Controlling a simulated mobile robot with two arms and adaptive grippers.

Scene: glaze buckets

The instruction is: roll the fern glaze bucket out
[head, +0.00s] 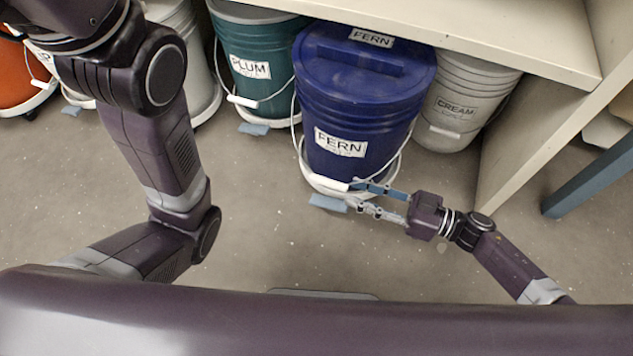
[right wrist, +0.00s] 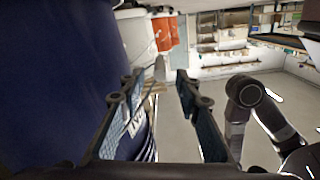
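The fern bucket (head: 362,105) is dark blue with a dark blue lid and white FERN labels. It stands upright on a low pale base, its front sticking out from under a shelf. Its wire bail hangs down the front with a white grip (head: 333,183) at the bottom. My right gripper (head: 355,197) is open, low in front of the bucket, with its fingertips close to the right end of the grip. In the right wrist view the fingers (right wrist: 160,88) are apart, with the pale grip (right wrist: 160,68) showing beyond the gap. My left gripper is out of view.
The teal PLUM bucket (head: 258,62) stands left of the fern bucket and the grey CREAM bucket (head: 462,98) right. A shelf board (head: 520,35) overhangs them; its side panel (head: 515,150) stands right of my right gripper. The floor (head: 290,245) in front is clear.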

